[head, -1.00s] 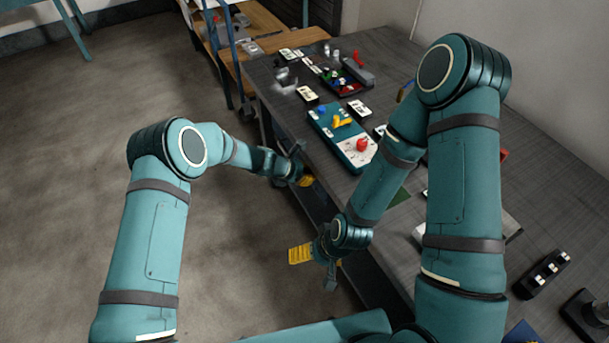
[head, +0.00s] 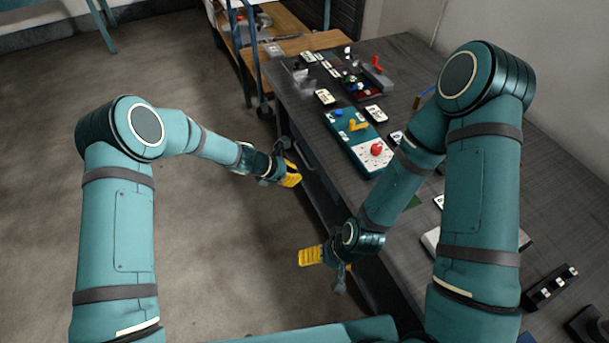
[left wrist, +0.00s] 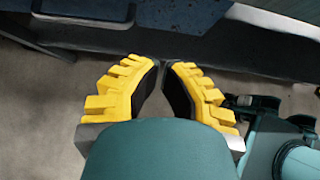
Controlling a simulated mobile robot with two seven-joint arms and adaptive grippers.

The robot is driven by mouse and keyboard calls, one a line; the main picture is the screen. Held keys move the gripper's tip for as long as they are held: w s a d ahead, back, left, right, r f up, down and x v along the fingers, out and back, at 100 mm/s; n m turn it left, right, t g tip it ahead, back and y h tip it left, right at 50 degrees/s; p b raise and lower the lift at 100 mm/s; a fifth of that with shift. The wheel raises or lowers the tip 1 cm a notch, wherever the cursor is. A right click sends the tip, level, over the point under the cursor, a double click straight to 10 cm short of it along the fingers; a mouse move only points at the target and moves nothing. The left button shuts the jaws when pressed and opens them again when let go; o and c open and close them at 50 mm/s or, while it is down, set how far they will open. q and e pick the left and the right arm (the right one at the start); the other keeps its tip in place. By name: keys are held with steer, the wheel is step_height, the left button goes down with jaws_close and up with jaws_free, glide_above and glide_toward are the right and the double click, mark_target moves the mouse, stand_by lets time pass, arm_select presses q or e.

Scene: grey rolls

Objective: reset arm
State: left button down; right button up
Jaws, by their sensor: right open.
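My left gripper (head: 289,173) hangs over the floor, just left of the table's long edge in the head view. In the left wrist view its two yellow-backed fingers (left wrist: 163,65) lean together, with their tips close and nothing seen between them. Whether they fully meet is unclear. My right gripper (head: 326,268) is lower in the head view, open and empty beside the same edge. One of its fingers shows yellow and the other grey. Both grippers are apart from the things on the table.
The dark table (head: 490,200) fills the right side. On it are a teal tray (head: 365,149) with a red piece (head: 376,149), several white cards and a black block (head: 549,287). A wooden-topped cart (head: 315,42) stands behind. The floor (head: 220,240) on the left is clear.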

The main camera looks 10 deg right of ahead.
arm_select(q)
steer(key=shift+v, duration=0.95)
steer(key=s+a+f+m+g+y, duration=0.1)
steer(key=s+a+f+m+y, duration=0.4)
steer(key=s+a+m, duration=0.7)
steer(key=s+a+r+m, duration=0.1)
steer(key=s+m, duration=0.6)
steer(key=s, duration=0.7)
steer(key=shift+s+a+m, duration=0.15)
steer(key=shift+a+m, duration=0.15)
steer(key=shift+a, duration=0.35)
